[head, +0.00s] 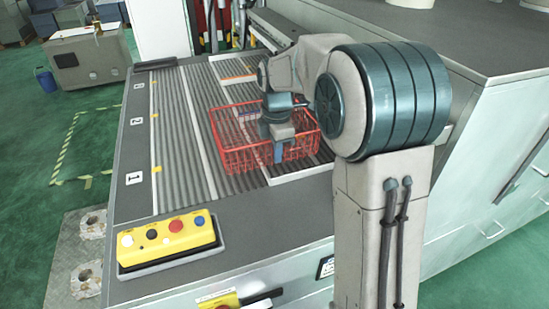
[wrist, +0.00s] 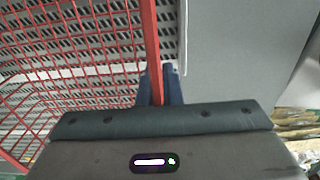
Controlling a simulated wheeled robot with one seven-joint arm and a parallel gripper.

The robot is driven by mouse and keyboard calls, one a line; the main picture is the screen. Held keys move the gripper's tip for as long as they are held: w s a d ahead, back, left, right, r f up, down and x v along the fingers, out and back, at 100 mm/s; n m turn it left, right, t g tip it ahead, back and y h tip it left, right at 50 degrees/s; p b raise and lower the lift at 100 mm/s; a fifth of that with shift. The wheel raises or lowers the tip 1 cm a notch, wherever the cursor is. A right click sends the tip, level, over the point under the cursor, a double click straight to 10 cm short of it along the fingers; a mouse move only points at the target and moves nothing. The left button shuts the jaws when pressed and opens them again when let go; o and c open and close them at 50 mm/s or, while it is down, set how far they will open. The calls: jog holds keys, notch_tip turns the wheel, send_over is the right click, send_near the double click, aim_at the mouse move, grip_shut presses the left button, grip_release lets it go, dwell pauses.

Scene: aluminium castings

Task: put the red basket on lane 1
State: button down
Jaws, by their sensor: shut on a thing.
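The red basket (head: 236,161) is an open wire basket over the ribbed conveyor bed (head: 180,140), near its front right. My gripper (head: 278,155) is at the basket's right part, with its blue fingers pointing down. In the wrist view the fingers (wrist: 160,84) are shut on a red rim bar of the basket (wrist: 150,40). I cannot tell whether the basket's bottom touches the bed. The label for lane 1 (head: 134,178) is on the left rail, nearest the front; labels 2 (head: 137,121) and 3 (head: 138,86) are farther back.
A yellow button box (head: 168,240) sits on the front ledge. Pale strips (head: 201,130) divide the bed. The bed left of the basket is clear. A grey cabinet (head: 480,110) stands close on the right. A small blue and white item (head: 249,114) shows at the basket, partly hidden.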

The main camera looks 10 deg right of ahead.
aim_at(277, 165)
jog(key=shift+f, duration=1.6)
jog(key=shift+f, duration=0.15)
jog(key=c, duration=1.9)
grip_release()
